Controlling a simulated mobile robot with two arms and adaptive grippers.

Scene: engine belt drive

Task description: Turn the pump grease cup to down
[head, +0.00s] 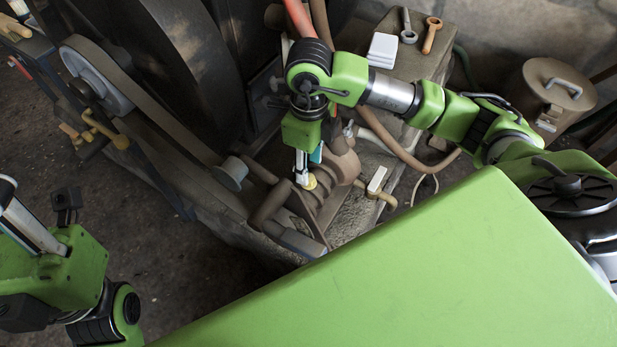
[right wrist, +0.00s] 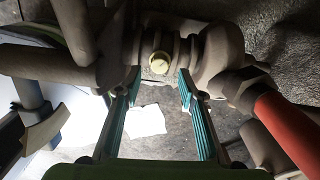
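The pump (head: 340,165) stands below my right gripper in the head view. A small round pale-yellow cup, which looks like the grease cup (head: 310,182), sits on it beside the fingertips. In the right wrist view the cup (right wrist: 160,62) shows as a pale round cap on the grey pump body, centred between the finger ends. My right gripper (right wrist: 157,88) is open, with one teal-lined finger on each side and a gap between them. Contact with the cup cannot be told. My left gripper (head: 30,225) is partly in view at the lower left, its fingertips unclear.
A large belt and pulley (head: 95,80) run along the left. Red hose (right wrist: 285,130) lies close to the right finger side in the wrist view. A white block (head: 382,50) and two tools (head: 431,36) lie on the bench behind. A lidded can (head: 560,85) stands at right.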

